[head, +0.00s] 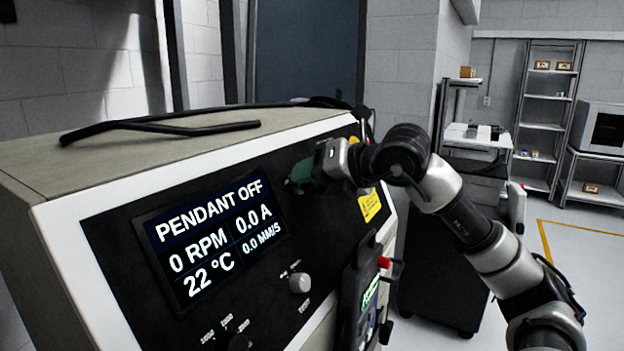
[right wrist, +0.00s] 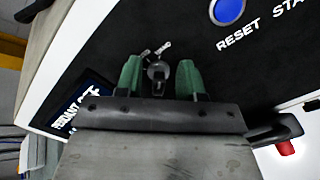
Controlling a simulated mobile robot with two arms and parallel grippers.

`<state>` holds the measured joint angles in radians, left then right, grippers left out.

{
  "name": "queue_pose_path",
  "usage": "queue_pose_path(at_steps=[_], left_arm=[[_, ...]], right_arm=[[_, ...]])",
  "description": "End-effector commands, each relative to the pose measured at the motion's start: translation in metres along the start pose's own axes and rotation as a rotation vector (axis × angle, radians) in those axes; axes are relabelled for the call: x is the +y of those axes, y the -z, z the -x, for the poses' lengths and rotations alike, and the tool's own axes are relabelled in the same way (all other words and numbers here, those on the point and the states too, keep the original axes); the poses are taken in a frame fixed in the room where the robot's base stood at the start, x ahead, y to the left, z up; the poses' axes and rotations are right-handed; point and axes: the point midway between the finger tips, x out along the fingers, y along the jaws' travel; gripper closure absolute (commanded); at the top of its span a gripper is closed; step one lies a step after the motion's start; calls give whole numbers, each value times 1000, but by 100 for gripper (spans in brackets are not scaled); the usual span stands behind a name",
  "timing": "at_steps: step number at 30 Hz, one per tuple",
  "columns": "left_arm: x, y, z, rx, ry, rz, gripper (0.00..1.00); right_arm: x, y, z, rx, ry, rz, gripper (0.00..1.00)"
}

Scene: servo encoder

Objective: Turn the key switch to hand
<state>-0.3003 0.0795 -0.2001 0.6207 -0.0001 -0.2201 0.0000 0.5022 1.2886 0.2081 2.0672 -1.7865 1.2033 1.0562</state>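The key switch (right wrist: 158,72) shows in the right wrist view as a small dark round part with a key, on the black panel. It lies between the two green fingers of my right gripper (right wrist: 160,66). The fingers stand apart, with a visible gap on each side of the key. In the head view my right gripper (head: 302,172) is at the upper right of the control panel (head: 115,255) and hides the key switch. Whether the fingertips touch the panel I cannot tell. My left gripper is not in view.
A display (head: 211,240) reads PENDANT OFF. Below it are a light knob (head: 299,282) and a dark knob (head: 239,343). A pendant (head: 362,297) hangs at the panel's right side. A black cable (head: 165,127) lies on top. A blue button (right wrist: 229,11) is near RESET lettering.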

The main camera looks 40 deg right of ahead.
Motion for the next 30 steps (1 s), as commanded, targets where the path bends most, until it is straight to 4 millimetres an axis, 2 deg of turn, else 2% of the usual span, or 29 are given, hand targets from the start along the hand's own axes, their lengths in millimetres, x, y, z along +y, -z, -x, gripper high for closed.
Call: queue_pose_path(at_steps=[8, 11, 15, 21, 25, 30], left_arm=[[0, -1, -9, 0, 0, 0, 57], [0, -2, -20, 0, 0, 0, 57], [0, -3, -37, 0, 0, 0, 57], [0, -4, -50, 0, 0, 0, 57], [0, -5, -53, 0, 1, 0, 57], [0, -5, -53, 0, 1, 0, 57]], right_arm=[[-2, 2, 8, -2, 0, 1, 62], [-4, 3, 22, -4, 1, 2, 62], [-4, 4, 52, -4, -1, 2, 62], [-2, 1, 90, -4, -1, 0, 62], [-1, 1, 103, -1, 0, 0, 62], [0, 0, 109, -1, 0, 0, 62]])
